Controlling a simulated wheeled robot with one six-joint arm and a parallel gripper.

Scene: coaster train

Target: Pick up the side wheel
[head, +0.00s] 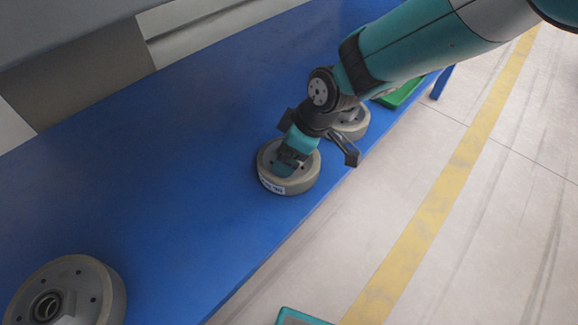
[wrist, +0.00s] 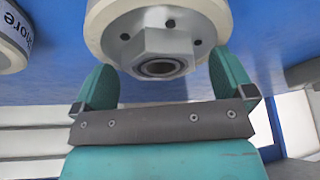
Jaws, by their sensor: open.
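A grey-beige wheel with a white label (head: 268,182) lies flat on the blue bench in the head view, with my gripper (head: 290,156) over its top and hiding part of its hub. In the wrist view my gripper (wrist: 164,65) is open, its teal fingers apart on either side of the hexagonal hub of a wheel (wrist: 165,45). The fingers do not visibly grip it. A second similar wheel (head: 354,127) sits just behind, partly hidden by my wrist. A larger wheel (head: 95,290) with a hub and bolt holes lies at the lower left.
The blue bench (head: 150,190) is clear between the large wheel and the labelled wheel. A green tray (head: 402,92) is at its far right end. A labelled wheel (wrist: 12,40) stands close at the left in the wrist view. A teal-edged object (head: 300,317) is at the bottom.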

